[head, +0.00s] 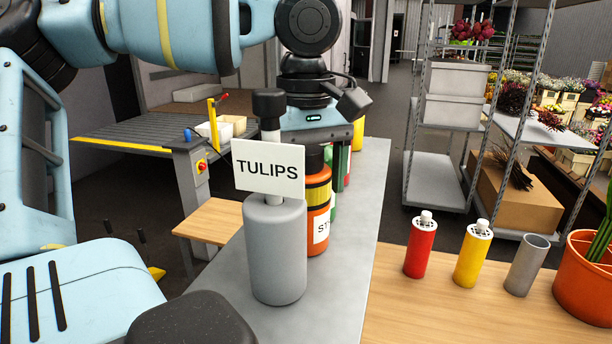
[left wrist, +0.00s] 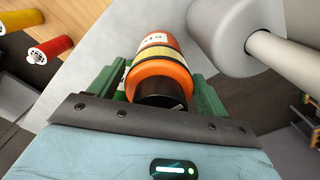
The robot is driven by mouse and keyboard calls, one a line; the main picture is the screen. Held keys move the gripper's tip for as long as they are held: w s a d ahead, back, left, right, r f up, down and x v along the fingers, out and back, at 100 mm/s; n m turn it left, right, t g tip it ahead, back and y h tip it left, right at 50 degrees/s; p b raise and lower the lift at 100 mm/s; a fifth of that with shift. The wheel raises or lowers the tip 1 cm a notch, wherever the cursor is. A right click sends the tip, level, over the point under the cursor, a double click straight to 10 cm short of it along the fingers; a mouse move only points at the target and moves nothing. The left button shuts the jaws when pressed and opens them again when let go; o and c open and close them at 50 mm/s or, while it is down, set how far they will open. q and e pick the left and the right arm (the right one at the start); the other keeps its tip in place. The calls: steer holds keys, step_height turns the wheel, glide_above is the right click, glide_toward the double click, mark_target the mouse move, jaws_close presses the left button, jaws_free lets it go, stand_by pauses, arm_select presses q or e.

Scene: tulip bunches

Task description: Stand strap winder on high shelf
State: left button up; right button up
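The likely strap winder (head: 319,200) is an orange cylinder with a yellow band, a dark top and a partly readable white label. It stands upright on the narrow grey shelf (head: 352,215), partly hidden by a TULIPS sign. My left gripper (left wrist: 158,85) points down over it. In the left wrist view the green fingers lie against both sides of the orange body (left wrist: 160,62), with no gap showing. In the head view the sign hides one finger. My right gripper is in neither view.
A grey cylinder (head: 275,250) with a post carries the TULIPS sign (head: 268,170), close in front of the orange one. On the wooden top stand a red bottle (head: 420,250), a yellow bottle (head: 471,256), a grey cup (head: 526,265) and an orange pot (head: 585,285). The shelf's right strip is bare.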

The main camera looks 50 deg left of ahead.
arm_select(q)
steer(key=shift+o, duration=0.7)
step_height(320, 180, up, 12)
steer(key=shift+r+b, duration=0.15)
steer(key=shift+b, duration=0.15)
